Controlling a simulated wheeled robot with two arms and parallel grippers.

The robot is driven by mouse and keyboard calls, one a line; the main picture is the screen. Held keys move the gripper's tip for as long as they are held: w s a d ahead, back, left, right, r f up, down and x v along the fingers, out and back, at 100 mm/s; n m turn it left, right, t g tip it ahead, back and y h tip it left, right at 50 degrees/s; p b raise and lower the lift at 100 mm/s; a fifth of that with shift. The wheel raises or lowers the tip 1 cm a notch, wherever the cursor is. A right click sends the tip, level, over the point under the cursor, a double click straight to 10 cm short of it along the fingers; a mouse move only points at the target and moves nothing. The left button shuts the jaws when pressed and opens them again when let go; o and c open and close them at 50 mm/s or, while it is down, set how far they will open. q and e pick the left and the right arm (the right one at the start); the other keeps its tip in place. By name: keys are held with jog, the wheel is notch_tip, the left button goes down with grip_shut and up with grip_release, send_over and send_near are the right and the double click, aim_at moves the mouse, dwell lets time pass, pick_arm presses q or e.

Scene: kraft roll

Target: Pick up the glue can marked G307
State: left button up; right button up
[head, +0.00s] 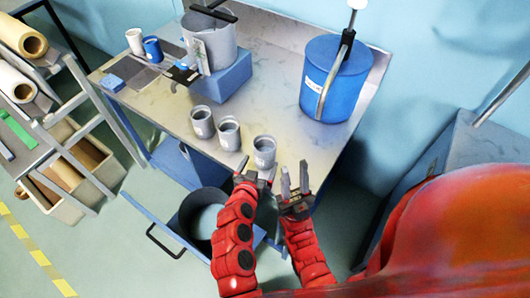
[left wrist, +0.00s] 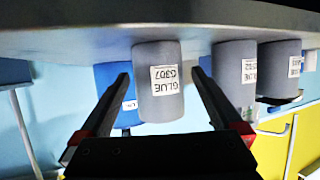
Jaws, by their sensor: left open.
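Three grey glue cans stand in a row on the grey bench. The nearest can (head: 264,152) matches the one labelled GLUE G307 in the left wrist view (left wrist: 158,82), which appears inverted. My left gripper (head: 256,175) is open and empty at the bench's front edge, just before this can. In the left wrist view its fingers (left wrist: 160,82) lie on either side of the can's outline. The other two cans (head: 228,134) (head: 202,122) stand farther left; their labels are not fully readable. My right gripper (head: 295,180) is open and empty beside the left one.
A large blue drum (head: 334,85) stands behind the cans to the right. A grey bucket (head: 212,45) on a blue block (head: 222,78) is at the back left, with white and blue cups (head: 153,50) beyond. A dark bin (head: 200,215) stands below the bench front.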

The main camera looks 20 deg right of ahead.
aim_at(262, 163)
pick_arm(q)
jog(key=shift+w+d+f+p, duration=0.1)
jog(key=shift+w+d+p, duration=0.35)
jog(key=shift+w, duration=0.1)
jog(key=p+x, duration=0.1)
jog(key=x, duration=0.2)
jog(key=shift+s, duration=0.15)
jog(key=shift+w+d+f, duration=0.25)
jog(key=shift+w+f, duration=0.1)
jog(key=shift+w, duration=0.1)
jog(key=c, duration=1.4)
